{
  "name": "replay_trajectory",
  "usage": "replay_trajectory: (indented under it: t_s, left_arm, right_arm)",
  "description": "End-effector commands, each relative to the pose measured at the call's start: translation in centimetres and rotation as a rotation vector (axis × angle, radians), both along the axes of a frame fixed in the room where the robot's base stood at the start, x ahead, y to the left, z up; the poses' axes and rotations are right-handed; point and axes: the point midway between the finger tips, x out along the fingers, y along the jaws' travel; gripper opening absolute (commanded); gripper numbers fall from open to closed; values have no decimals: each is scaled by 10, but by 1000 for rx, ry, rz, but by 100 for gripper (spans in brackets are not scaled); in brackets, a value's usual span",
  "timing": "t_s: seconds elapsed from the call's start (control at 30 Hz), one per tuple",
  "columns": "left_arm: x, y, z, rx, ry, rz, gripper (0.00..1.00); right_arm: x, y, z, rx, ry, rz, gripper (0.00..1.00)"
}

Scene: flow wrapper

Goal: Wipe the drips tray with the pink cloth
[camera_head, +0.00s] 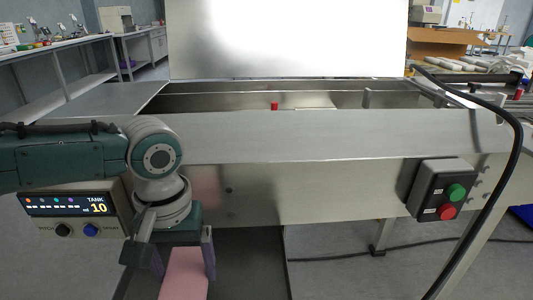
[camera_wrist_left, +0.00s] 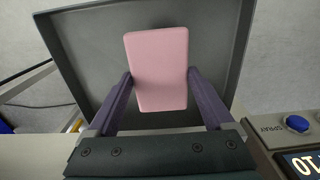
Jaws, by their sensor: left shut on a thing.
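The pink cloth (camera_head: 184,280) is a flat, pad-like rectangle at the bottom of the head view; it also shows in the left wrist view (camera_wrist_left: 158,60). My left gripper (camera_head: 183,262) points down and is shut on the cloth, one purple finger at each side edge. The drips tray (camera_head: 250,270) is dark grey with a raised rim, below the machine's front; it fills much of the left wrist view (camera_wrist_left: 215,40). The cloth is over the tray, inside its outline. Whether it touches the tray floor I cannot tell. My right gripper is not in view.
The steel machine (camera_head: 330,140) stands just behind the tray. The tank panel (camera_head: 75,215) is at the left, beside my left arm. A green and red button box (camera_head: 443,190) and a black cable (camera_head: 500,200) are at the right. Open floor lies right of the tray.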

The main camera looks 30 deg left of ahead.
Motion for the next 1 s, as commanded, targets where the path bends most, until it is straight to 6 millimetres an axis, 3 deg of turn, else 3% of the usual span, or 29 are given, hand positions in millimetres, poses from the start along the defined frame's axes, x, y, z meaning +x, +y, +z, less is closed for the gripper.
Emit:
replay_trajectory:
  t_s: [0.23, 0.87, 1.0]
  left_arm:
    - [-1, 4, 20, 0, 0, -2, 42]
    - [-1, 4, 21, 0, -1, -2, 42]
    - [8, -4, 42, -2, -6, -13, 42]
  right_arm:
    - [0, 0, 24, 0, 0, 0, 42]
    - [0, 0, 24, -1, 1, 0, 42]
    - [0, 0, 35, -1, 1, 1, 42]
